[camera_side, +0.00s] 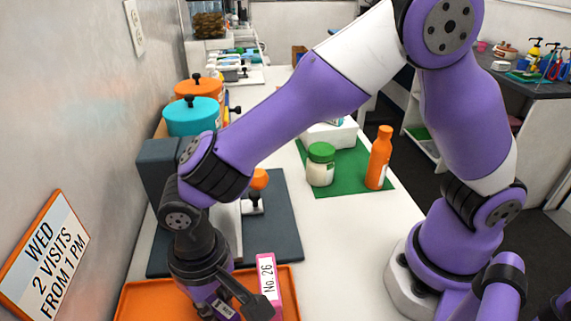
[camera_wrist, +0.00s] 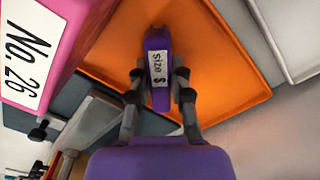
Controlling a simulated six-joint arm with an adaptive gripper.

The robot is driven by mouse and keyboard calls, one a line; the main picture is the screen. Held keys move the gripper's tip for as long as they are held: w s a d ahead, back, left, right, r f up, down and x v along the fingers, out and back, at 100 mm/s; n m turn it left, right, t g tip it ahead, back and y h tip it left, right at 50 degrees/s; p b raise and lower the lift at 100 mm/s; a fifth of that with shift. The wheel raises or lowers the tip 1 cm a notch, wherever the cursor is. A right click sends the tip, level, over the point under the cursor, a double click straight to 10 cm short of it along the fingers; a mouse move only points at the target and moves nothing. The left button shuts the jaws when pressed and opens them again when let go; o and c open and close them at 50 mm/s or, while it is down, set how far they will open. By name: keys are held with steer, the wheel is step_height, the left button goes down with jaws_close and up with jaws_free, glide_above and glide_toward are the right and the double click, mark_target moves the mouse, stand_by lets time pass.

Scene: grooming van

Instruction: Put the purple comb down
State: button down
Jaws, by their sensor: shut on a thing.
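The purple comb (camera_wrist: 157,44) shows in the wrist view as a narrow purple piece with a white label reading "Size S". My gripper (camera_wrist: 160,92) is shut on it, one finger on each side. In the side view my gripper (camera_side: 238,299) points down over the orange tray (camera_side: 150,303), and part of the purple comb (camera_side: 222,309) shows at the bottom edge. The orange tray (camera_wrist: 222,62) lies behind the comb in the wrist view. I cannot tell whether the comb touches the tray. The comb's lower part is hidden.
A pink box labelled "No. 26" (camera_side: 267,277) stands close to the right of my gripper. A dark grey mat (camera_side: 285,233) lies behind the tray. A green-lidded jar (camera_side: 320,165) and orange bottle (camera_side: 379,158) stand farther back. The white counter right of the tray is clear.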

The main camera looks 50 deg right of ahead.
mark_target(214, 302)
steer(key=c, duration=0.8)
jaws_free()
steer(key=shift+f, duration=0.15)
step_height(214, 302, up, 12)
steer(key=shift+r, duration=0.2)
